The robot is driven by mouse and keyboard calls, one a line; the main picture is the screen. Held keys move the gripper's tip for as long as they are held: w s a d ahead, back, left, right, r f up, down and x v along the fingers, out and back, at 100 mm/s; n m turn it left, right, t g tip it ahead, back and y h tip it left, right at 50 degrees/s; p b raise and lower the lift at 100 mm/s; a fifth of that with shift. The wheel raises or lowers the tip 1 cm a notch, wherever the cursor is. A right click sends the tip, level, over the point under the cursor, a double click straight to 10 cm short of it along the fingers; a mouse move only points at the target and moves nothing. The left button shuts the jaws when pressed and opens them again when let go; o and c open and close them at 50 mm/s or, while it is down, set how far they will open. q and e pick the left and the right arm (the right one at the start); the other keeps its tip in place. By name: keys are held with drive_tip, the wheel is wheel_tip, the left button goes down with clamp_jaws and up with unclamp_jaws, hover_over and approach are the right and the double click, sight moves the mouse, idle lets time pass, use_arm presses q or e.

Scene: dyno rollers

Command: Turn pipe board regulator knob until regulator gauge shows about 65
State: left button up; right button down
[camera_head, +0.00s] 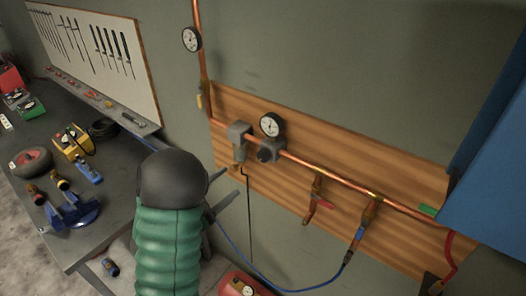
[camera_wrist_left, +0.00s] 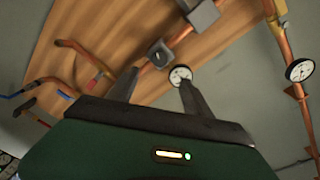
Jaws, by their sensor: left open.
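The regulator on the wooden pipe board has a dark knob (camera_head: 265,155) below its round white gauge (camera_head: 270,125). The gauge needle is too small to read. In the left wrist view the regulator (camera_wrist_left: 160,56) and its gauge (camera_wrist_left: 180,75) lie just beyond my fingertips, with the gauge close to the right finger. My left gripper (camera_head: 222,188) is open and empty, to the lower left of the knob and apart from it. Its two fingers also show spread in the left wrist view (camera_wrist_left: 160,80). My right gripper is not in view.
A grey filter block (camera_head: 239,133) sits left of the regulator on the copper pipe. A second gauge (camera_head: 192,39) is on the vertical pipe. Red (camera_head: 318,205) and blue-ended (camera_head: 357,238) valve branches hang at right. A blue hose (camera_head: 290,290) hangs below. A cluttered workbench (camera_head: 75,250) stands left.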

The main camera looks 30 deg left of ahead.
sight(260, 159)
use_arm(q)
drive_tip(key=w+p, duration=0.1)
drive_tip(key=w, duration=0.3)
drive_tip(key=w+d+p, duration=0.1)
drive_tip(key=w+p, duration=0.1)
drive_tip(key=w, duration=0.2)
drive_tip(key=w+p, duration=0.1)
drive_tip(key=w, duration=0.4)
drive_tip(key=shift+d+p, duration=0.35)
drive_tip(key=shift+w+d, duration=0.1)
drive_tip(key=shift+w, duration=0.4)
drive_tip(key=shift+f, duration=0.1)
clamp_jaws()
drive_tip(key=shift+f, duration=0.1)
